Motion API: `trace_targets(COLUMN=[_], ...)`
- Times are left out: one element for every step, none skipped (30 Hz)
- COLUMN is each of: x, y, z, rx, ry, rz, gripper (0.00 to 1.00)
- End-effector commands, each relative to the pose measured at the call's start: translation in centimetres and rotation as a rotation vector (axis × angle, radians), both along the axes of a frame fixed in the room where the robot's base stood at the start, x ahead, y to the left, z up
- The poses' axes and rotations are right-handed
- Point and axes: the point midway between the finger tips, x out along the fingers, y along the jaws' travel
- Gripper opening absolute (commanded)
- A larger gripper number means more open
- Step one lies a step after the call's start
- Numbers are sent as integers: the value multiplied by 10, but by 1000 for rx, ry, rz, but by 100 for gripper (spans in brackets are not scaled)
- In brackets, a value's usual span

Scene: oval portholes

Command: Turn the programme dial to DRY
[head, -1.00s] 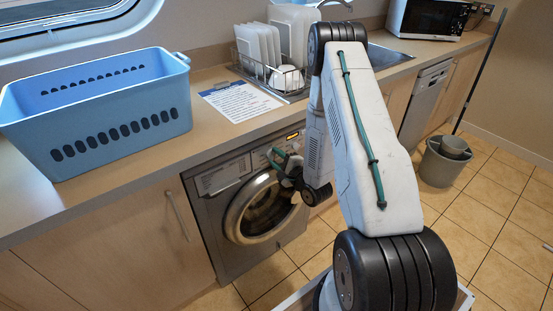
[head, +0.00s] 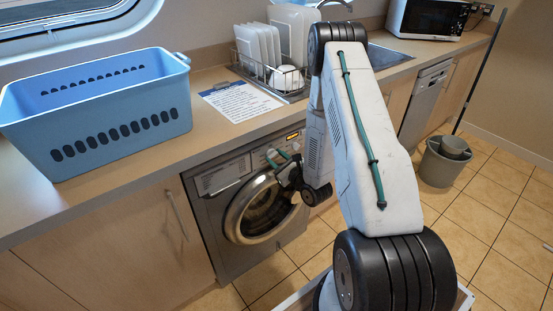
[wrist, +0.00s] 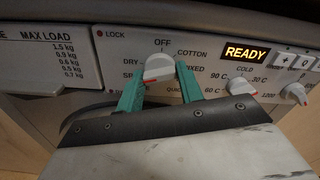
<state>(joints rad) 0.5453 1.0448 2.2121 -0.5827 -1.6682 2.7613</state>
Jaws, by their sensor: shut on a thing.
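The programme dial (wrist: 159,68) is a pale round knob on the washing machine's panel (wrist: 215,70), with a red mark low on its face, left of centre. In the wrist view, OFF is printed above it, COTTON at upper right, DRY at left and a partly covered SP label below DRY. My gripper (wrist: 160,76) has its teal fingers on either side of the dial and is shut on it. In the head view my gripper (head: 283,159) is at the machine's front, and my arm hides part of the panel.
A lit READY display (wrist: 245,52), buttons and smaller knobs (wrist: 294,93) are right of the dial. The round door (head: 262,208) lies below. A blue basket (head: 100,115), paper sheet (head: 242,101) and dish rack (head: 272,75) stand on the counter. A bucket (head: 440,166) is on the floor.

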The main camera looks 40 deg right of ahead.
Motion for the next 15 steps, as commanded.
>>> trace_targets(x=[-1,-1,-1,-1,-1,-1,-1,-1,-1,-1,-1,-1,-1,-1,-1], y=[-2,-2,-2,-2,-2,-2,-2,-2,-1,-1,-1,-1,-1,-1,-1], z=[-1,-1,-1,-1,-1,-1,-1,-1,-2,-2,-2,-2,-2,-2,-2], rx=[32,52,77,94,111,131,145,157,173,183,192,203,210,215,222], ry=[5,5,6,7,7,8,8,9,9,10,11,11,12,12,12], rz=[-5,-5,-5,-5,-5,-5,-5,-5,-5,-5,-5,-5,-5,-5,-5], gripper=[14,14,14,14,14,14,14,14,14,14,14,14,14,14,14])
